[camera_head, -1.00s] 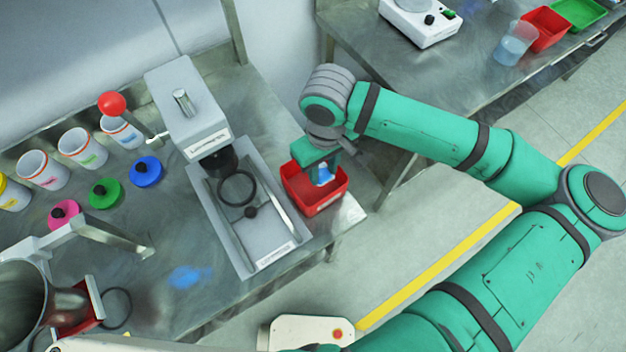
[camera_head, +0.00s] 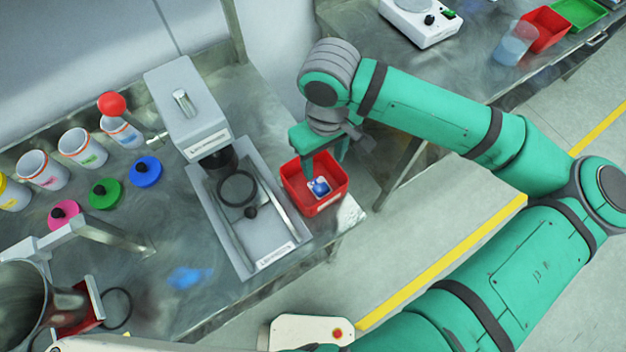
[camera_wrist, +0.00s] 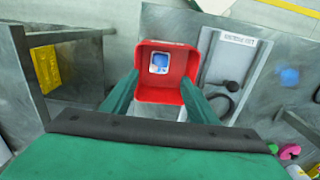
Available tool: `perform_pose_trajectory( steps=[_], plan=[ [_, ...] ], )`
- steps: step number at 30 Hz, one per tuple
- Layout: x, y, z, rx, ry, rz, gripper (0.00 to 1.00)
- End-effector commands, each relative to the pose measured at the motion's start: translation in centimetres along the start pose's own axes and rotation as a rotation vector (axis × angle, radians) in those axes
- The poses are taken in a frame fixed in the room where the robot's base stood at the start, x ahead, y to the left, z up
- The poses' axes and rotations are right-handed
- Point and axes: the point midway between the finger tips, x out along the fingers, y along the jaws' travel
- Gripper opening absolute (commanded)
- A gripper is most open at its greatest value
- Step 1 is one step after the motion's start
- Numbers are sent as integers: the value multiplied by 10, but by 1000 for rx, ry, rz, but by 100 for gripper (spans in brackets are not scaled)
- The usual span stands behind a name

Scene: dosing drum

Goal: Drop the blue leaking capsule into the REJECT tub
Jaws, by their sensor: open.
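The red tub (camera_head: 303,196) stands near the front right corner of the left bench, beside the grey machine's tray. The blue capsule (camera_head: 320,187) lies inside the tub, on a small pale patch. In the wrist view the capsule (camera_wrist: 158,62) shows inside the tub (camera_wrist: 184,92), toward its far side. My gripper (camera_head: 322,166) is above the tub, open and empty. In the wrist view its two fingers (camera_wrist: 157,100) are spread to either side of the tub's near edge. The tub's label is too small to read.
A grey machine (camera_head: 186,105) with an open tray (camera_head: 262,250) stands just left of the tub. White cups and coloured lids lie further left, with a blue smear (camera_head: 189,277) on the bench. A second bench (camera_head: 465,70) at the back right holds a scale, a beaker and bins.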

Motion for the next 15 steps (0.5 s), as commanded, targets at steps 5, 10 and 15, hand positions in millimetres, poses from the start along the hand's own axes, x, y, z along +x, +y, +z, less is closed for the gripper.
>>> perform_pose_trajectory(
  steps=[5, 10, 15],
  plan=[
    [-33, 0, -1, -1, 2, 1, 54],
    [-54, 0, 0, -1, 2, 0, 54],
    [-62, 0, 0, -1, 0, 0, 54]
  ],
)
